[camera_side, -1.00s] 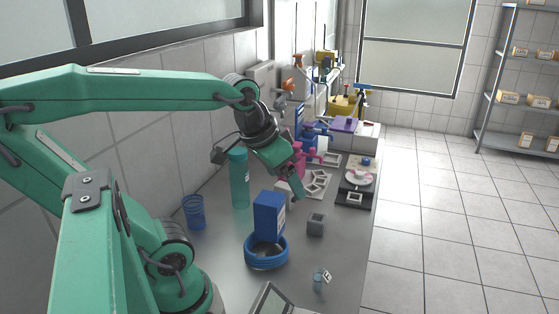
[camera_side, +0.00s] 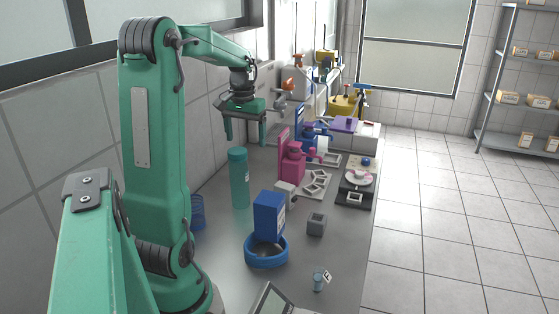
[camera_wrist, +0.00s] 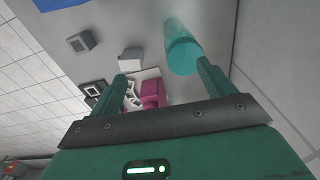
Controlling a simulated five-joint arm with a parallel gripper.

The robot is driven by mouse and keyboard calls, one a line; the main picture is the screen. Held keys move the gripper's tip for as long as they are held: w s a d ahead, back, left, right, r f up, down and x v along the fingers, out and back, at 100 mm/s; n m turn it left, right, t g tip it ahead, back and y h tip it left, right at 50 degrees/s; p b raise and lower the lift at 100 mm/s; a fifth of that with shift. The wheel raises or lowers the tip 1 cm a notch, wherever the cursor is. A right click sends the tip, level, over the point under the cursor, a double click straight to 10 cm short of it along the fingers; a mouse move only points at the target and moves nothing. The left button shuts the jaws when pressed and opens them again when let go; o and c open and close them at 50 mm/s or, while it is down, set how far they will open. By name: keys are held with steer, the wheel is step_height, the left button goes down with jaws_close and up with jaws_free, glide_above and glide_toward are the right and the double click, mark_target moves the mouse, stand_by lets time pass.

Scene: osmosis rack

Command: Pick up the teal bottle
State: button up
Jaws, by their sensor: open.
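The teal bottle (camera_side: 239,180) stands upright on the grey bench, left of the pink device in the side view. It also shows in the wrist view (camera_wrist: 182,48), top right of centre, close to the right finger. My gripper (camera_side: 245,143) is open and empty. It hangs above the bottle's top with its fingers pointing down, one on each side in the side view. I cannot tell whether it is directly over the bottle. In the wrist view the fingers (camera_wrist: 165,80) are spread wide and the bottle lies nearer the right one.
The pink device (camera_side: 292,165) stands right of the bottle, and a blue mesh cup (camera_side: 198,212) is partly hidden behind my arm.

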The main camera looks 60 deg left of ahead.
mark_target(237, 151)
steer(key=shift+n, duration=0.4)
steer(key=a, duration=0.1)
steer(key=s+a+f, duration=0.1)
steer(key=a, duration=0.2)
steer(key=shift+s+f, duration=0.2)
steer(key=shift+s, duration=0.2)
steer(key=shift+w+f, duration=0.15)
steer(key=shift+f, duration=3.75)
steer(key=c, duration=1.3)
steer(key=shift+c, duration=0.2)
steer(key=shift+r, duration=0.1)
